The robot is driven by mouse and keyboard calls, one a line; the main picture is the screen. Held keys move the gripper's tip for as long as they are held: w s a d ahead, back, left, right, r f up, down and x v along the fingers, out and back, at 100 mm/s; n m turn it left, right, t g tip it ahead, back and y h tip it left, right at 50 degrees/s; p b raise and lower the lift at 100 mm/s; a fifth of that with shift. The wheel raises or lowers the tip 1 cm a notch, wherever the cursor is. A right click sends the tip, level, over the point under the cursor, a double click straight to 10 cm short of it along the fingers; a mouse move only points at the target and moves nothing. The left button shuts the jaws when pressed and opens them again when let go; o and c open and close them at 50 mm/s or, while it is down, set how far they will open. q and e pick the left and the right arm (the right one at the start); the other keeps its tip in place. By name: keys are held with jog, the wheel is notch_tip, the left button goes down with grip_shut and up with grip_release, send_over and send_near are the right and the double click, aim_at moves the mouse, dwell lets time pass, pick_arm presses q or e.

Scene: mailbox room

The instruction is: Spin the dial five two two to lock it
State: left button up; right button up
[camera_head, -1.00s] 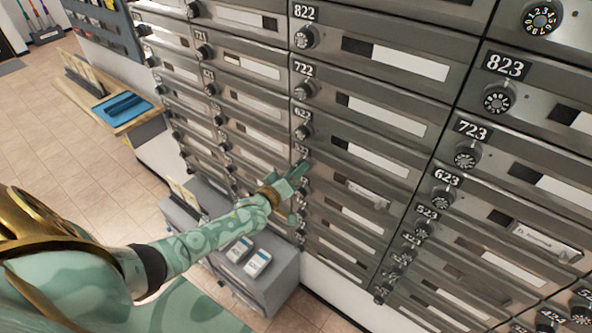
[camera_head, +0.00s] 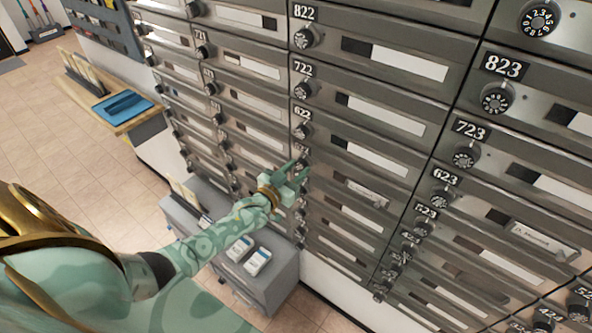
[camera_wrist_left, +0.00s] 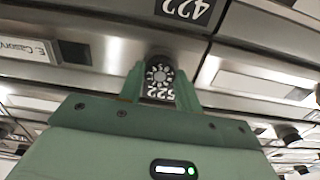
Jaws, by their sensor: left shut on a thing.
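The dial of box 522 (camera_wrist_left: 159,75) shows in the left wrist view as a dark round knob with white numbers, between my two green fingertips. Its label 522 (camera_wrist_left: 160,92) sits beside it, upside down in that view and partly covered by my fingers. My left gripper (camera_head: 300,172) is shut on this dial in the head view, below the 622 dial (camera_head: 302,131), and it hides most of the 522 dial there. The wrist view also shows my left gripper (camera_wrist_left: 160,85) with a finger on each side of the dial. My right gripper is in neither view.
Grey mailbox doors with dials fill the wall, with the 722 dial (camera_head: 301,90) above and the 623 dial (camera_head: 442,197) to the right. A grey cabinet (camera_head: 275,283) with small white boxes stands below my left forearm. A wooden counter (camera_head: 135,121) with a blue tray is at left.

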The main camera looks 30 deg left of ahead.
pick_arm(q)
jog(key=shift+f+m, duration=0.15)
jog(key=shift+m, duration=0.45)
jog(key=o, duration=1)
jog(key=shift+s, duration=0.1)
jog(key=s+a, duration=0.1)
jog(key=s, duration=1.5)
jog(key=shift+a+p, duration=0.15)
jog(key=shift+p, duration=0.2)
